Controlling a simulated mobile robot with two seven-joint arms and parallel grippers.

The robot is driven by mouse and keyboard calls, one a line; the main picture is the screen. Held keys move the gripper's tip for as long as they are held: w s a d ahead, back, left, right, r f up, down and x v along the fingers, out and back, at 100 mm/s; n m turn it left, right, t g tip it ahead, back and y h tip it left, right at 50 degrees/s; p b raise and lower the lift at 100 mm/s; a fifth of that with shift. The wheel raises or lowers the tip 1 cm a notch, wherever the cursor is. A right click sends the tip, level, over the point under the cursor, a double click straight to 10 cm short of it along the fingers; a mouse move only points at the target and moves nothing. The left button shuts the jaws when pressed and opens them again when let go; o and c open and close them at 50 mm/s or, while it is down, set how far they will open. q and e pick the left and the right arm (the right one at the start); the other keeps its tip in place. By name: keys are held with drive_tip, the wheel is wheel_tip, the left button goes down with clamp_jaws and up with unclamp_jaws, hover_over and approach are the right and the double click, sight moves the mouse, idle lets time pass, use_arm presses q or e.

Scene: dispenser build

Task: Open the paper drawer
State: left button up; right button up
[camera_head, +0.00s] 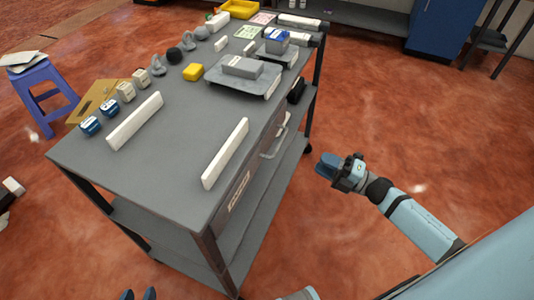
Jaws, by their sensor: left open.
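The drawer front (252,172) is set under the top of a grey cart, on the side facing right. It carries a pale handle (274,143) and a white label (239,191) too small to read. The drawer looks shut, flush with the cart side. My right gripper (325,165) is in the air to the right of the handle, apart from it, with nothing visible in it; its finger gap is unclear.
A lower shelf (165,225) lies beneath. A blue stool (45,90) stands left. Floor right of the cart is clear.

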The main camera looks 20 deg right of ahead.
sight(280, 143)
drive_tip(key=shift+n+y, duration=0.4)
drive_tip(key=x, duration=1.3)
drive_tip(key=shift+w+a+f, duration=0.25)
drive_tip(key=shift+w, duration=0.1)
clamp_jaws()
